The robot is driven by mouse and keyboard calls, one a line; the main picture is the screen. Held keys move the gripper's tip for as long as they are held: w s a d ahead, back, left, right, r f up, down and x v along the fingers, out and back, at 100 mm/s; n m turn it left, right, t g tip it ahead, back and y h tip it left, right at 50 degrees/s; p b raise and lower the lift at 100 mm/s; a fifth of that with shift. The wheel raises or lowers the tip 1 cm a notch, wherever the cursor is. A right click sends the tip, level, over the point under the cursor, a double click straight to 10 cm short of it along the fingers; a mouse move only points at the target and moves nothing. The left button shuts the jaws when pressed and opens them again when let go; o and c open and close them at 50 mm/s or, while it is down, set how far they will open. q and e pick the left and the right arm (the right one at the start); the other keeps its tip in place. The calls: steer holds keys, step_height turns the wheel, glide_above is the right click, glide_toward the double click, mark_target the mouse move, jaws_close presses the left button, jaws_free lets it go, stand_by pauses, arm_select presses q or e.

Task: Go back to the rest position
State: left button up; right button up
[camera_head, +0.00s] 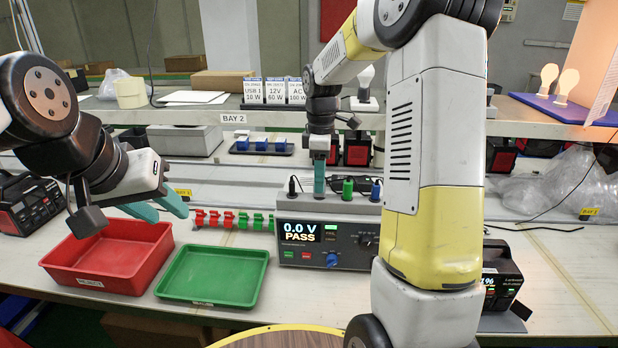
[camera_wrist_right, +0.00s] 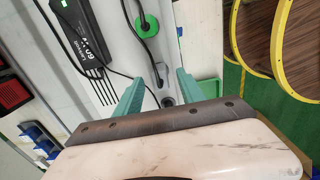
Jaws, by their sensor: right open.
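My left gripper (camera_head: 157,207) hangs over the red and green trays at the left in the head view. Its two teal fingers are spread with nothing between them. My right gripper (camera_head: 319,172) points down over the top of the tester (camera_head: 345,248). It shows in the wrist view (camera_wrist_right: 157,95) with its teal fingers apart. A plug with a cable (camera_wrist_right: 161,73) lies below the gap between them, and the fingers do not visibly touch it. The tester display reads 0.0 V PASS.
A red tray (camera_head: 60,268) and a green tray (camera_head: 208,302) stand on the bench. Red and green clips (camera_head: 228,219) line up left of the tester. A black power unit (camera_head: 503,270) stands at the right. A shelf (camera_head: 270,118) crosses behind the tester.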

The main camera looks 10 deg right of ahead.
step_height(320, 180, up, 5)
steer(key=shift+r, duration=0.2)
steer(key=shift+s+r, duration=0.15)
steer(key=shift+r, duration=0.25)
steer(key=s+a+r+m+t+y, duration=0.1)
steer(key=s+r+m+t, duration=0.1)
steer(key=s+m, duration=0.5)
steer(key=s+a+r+m+t+y, duration=0.1)
steer(key=s+m+t, duration=0.3)
steer(key=s, duration=1.3)
steer(key=r+m, duration=0.1)
steer(key=m, duration=0.2)
steer(key=shift+a+r, duration=0.15)
steer(key=shift+r, duration=0.25)
